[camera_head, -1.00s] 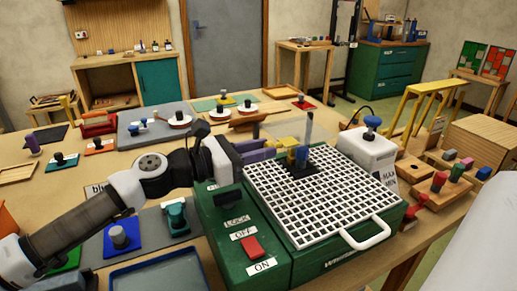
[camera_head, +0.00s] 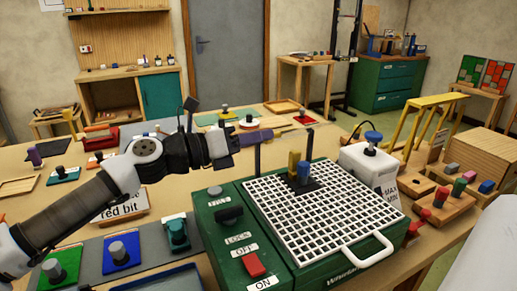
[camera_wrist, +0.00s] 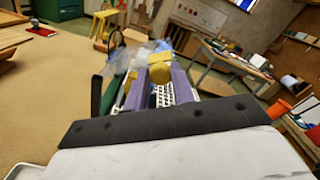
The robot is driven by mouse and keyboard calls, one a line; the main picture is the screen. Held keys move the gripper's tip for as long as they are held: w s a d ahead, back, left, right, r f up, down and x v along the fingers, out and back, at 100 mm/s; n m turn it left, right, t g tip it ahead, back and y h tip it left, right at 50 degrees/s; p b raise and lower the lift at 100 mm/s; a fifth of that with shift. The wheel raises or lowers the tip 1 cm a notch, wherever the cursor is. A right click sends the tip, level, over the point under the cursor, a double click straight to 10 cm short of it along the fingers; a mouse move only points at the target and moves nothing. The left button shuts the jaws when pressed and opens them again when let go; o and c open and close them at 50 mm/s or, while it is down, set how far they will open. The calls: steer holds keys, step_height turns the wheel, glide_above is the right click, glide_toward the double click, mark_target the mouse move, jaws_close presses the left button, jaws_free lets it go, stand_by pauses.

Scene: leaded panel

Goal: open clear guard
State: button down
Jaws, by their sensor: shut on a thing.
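The green grinder (camera_head: 232,225) stands on the bench with a white grid top (camera_head: 330,210). A blue-topped part (camera_head: 303,172) and a yellow upright piece (camera_head: 293,160) stand at the grid's back, between two dark posts. My gripper (camera_head: 270,134) reaches in from the left, its purple fingers above the grid's back left. In the wrist view the fingers (camera_wrist: 158,85) point away, with yellow between their tips. The clear guard (camera_wrist: 126,58) shows there as a see-through shape at and left of the tips. It is hard to make out in the head view, and the exact grip is hidden.
A white box with a blue knob (camera_head: 373,138) stands right of the grid. A white handle (camera_head: 372,250) juts out in front. A wooden block with coloured pegs (camera_head: 440,208) is at right. Blue and green pads (camera_head: 122,252) lie at left.

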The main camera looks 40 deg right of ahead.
steer(key=w+d+r+n+p, duration=0.1)
steer(key=w+r+n+p, duration=0.3)
steer(key=n, duration=0.5)
steer(key=shift+w+d, duration=0.25)
steer(key=shift+w, duration=0.85)
steer(key=c, duration=1.2)
jaws_free()
steer(key=shift+a, duration=0.1)
steer(key=b+v, duration=0.4)
steer(key=v, duration=0.9)
steer(key=shift+a+f, duration=0.1)
steer(key=shift+a, duration=0.25)
